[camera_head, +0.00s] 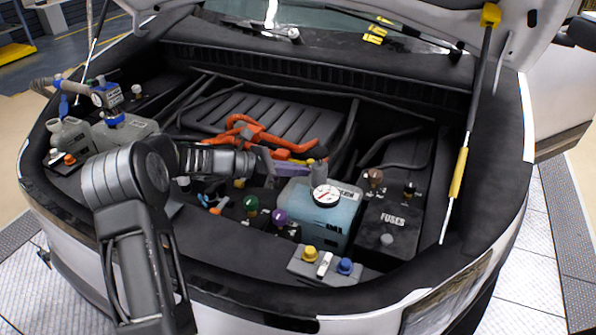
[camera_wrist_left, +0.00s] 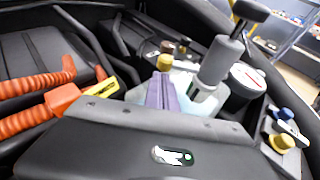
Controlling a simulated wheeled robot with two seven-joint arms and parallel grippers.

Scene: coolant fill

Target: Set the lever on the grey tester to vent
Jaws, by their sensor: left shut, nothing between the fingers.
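The grey tester (camera_head: 319,177) stands upright on the pale blue coolant tank (camera_head: 340,228), with a round white gauge (camera_head: 326,196) at its side. My left gripper (camera_head: 290,168) reaches in from the left, just left of the tester. Its purple fingers (camera_wrist_left: 163,93) are shut and empty, apart from the grey body. My right gripper is not in view.
Orange hoses (camera_head: 245,130) lie behind my left gripper. A black fuse box (camera_head: 388,228) is right of the tank. A small panel (camera_head: 318,268) with yellow and blue knobs is in front. A blue-and-grey device (camera_head: 108,96) stands at far left. A prop rod (camera_head: 470,125) rises at right.

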